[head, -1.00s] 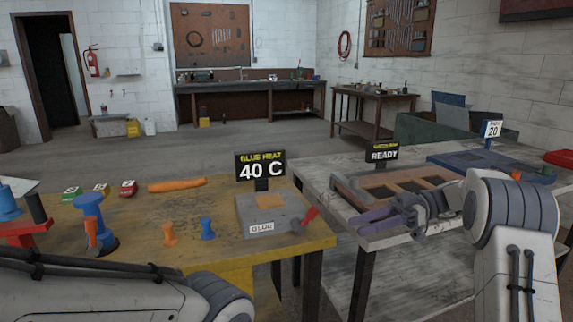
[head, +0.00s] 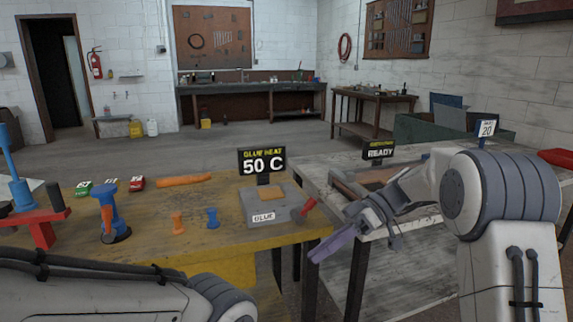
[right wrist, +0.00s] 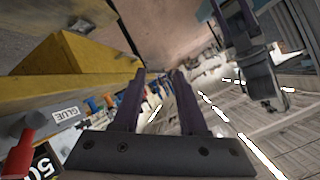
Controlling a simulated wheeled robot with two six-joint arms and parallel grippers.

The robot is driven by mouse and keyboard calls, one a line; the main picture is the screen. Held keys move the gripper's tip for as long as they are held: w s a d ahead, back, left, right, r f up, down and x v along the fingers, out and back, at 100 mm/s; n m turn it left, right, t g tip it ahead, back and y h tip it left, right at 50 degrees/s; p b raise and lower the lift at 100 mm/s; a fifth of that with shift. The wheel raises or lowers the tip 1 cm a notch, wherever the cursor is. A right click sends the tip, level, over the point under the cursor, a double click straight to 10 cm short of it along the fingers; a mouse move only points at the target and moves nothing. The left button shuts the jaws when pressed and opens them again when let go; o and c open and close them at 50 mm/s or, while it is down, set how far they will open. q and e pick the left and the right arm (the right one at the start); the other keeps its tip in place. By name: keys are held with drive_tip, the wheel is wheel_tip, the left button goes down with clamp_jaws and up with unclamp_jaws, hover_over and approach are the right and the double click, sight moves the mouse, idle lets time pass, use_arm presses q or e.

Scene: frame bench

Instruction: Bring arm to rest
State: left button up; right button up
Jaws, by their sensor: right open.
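My right gripper (head: 330,245) reaches in from the right, low over the gap between the yellow-edged bench (head: 150,240) and the grey bench (head: 430,252). Its purple jaws point down and left in the head view. In the right wrist view the two jaws of the right gripper (right wrist: 157,80) stand apart with nothing between them. My left arm (head: 110,290) crosses the lower left of the head view. Its gripper is out of the frame.
A glue heater (head: 262,204) with a red lever and a sign (head: 262,161) reading 50 C stands near the jaws. A frame jig (head: 345,190) and a READY sign (head: 379,149) are on the grey bench.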

drive_tip(key=s+a+f+m+h, duration=0.2)
drive_tip(key=s+a+h, duration=0.1)
drive_tip(key=s, duration=0.4)
drive_tip(key=s+a+f+m+h, duration=0.2)
drive_tip(key=s+a+h, duration=0.1)
drive_tip(key=s, duration=0.4)
drive_tip(key=s+d+f+m+t+h, duration=0.2)
drive_tip(key=s+f+t, duration=0.1)
drive_tip(key=s, duration=0.3)
drive_tip(key=s+d+f+m+t+h, duration=0.2)
drive_tip(key=s+f+h, duration=0.1)
drive_tip(key=s, duration=0.2)
wheel_tip(320, 180, up, 21)
drive_tip(key=p, duration=2.1)
drive_tip(key=shift+a, duration=0.15)
